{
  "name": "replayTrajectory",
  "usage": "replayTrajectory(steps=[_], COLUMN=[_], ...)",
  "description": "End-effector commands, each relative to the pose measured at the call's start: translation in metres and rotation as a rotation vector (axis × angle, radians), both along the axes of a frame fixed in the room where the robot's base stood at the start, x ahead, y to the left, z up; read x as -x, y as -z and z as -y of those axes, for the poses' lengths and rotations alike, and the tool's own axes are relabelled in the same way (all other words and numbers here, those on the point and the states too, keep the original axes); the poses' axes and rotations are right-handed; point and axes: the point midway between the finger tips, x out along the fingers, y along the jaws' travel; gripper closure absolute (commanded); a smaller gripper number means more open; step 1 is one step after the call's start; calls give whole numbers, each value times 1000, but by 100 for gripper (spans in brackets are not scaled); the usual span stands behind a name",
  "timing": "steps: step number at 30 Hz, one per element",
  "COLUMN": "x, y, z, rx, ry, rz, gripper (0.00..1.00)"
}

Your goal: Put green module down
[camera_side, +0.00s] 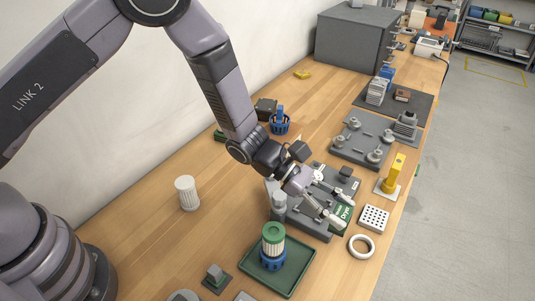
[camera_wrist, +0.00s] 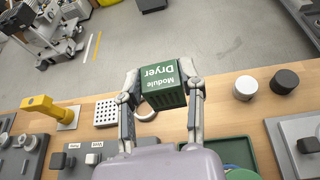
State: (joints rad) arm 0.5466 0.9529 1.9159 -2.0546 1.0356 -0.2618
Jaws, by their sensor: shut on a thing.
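In the side view the module is at the right end of a grey fixture plate (camera_side: 302,224), near the table's front edge. I cannot tell whether its underside touches anything. My gripper and wrist hide part of the fixture.
A white ring (camera_side: 361,246), a perforated white block (camera_side: 374,218) and a yellow part on a white base (camera_side: 395,177) stand close by. A green tray (camera_side: 298,270) holds a green-topped filter in a blue basket (camera_side: 272,262). A white ribbed cylinder (camera_side: 187,193) stands near the wall.

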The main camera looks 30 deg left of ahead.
Motion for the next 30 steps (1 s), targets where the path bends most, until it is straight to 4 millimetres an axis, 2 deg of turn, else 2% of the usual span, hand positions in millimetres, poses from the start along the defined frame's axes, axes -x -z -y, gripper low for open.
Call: replayTrajectory(steps=[1, 2, 8, 11, 14, 18, 21, 24, 30], x=[-1, -3, -27, -40, -57, -79, -90, -94, -96], y=[-11, -12, -9, -8, -8, -8, -8, -8, -9], z=[0, -3, -40, -64, -99, -164, -210, -248, -296], rx=[3, 1, 3, 4, 3, 5, 6, 5, 4], ry=[0, -9, -96, -154, -231, -379, -485, -569, -681], rz=[5, 3, -2, -4, -4, -6, -4, -4, -1], gripper=[99, 99, 99, 99, 99, 99, 99, 99, 99])
